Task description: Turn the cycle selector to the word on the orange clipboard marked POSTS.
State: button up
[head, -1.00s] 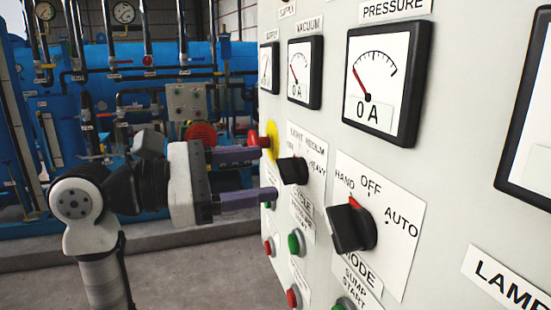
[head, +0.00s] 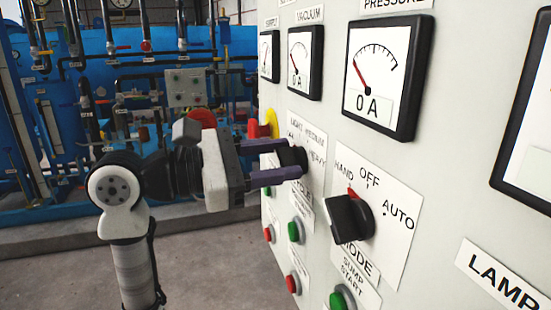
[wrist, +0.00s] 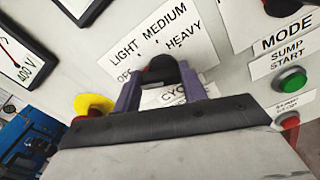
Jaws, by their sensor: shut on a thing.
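The cycle selector (head: 294,157) is a black knob on a white plate marked LIGHT, MEDIUM and HEAVY, with one more word partly hidden at the left. My gripper (head: 283,160) is at the panel with its two purple fingers shut on this knob. In the wrist view the black knob (wrist: 160,68) sits between the fingertips of my gripper (wrist: 161,82). I cannot tell which word the knob points to. The lower label, starting CYC, is partly covered by my gripper. The orange clipboard is not in view.
A red button on a yellow ring (head: 267,126) is close to my fingers at the left. Green button (head: 296,231) and red button (head: 293,284) lie below. Gauges (head: 305,62) are above.

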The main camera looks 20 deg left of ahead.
jog(key=shift+f+b, duration=0.15)
jog(key=shift+b, duration=0.3)
jog(key=shift+f+m+b, duration=0.1)
jog(key=shift+m+b, duration=0.5)
jog(key=shift+b, duration=0.2)
jog(key=m+b, duration=0.2)
jog(key=b, duration=0.1)
jog(key=shift+d, duration=0.1)
jog(key=shift+s+r+m+b, duration=0.1)
jog(key=shift+m+b, duration=0.95)
jog(key=shift+m, duration=0.3)
jog(key=shift+s+r+m+b, duration=0.1)
jog(key=shift+m+b, duration=0.9)
jog(key=shift+m, duration=0.35)
jog(key=o, duration=1)
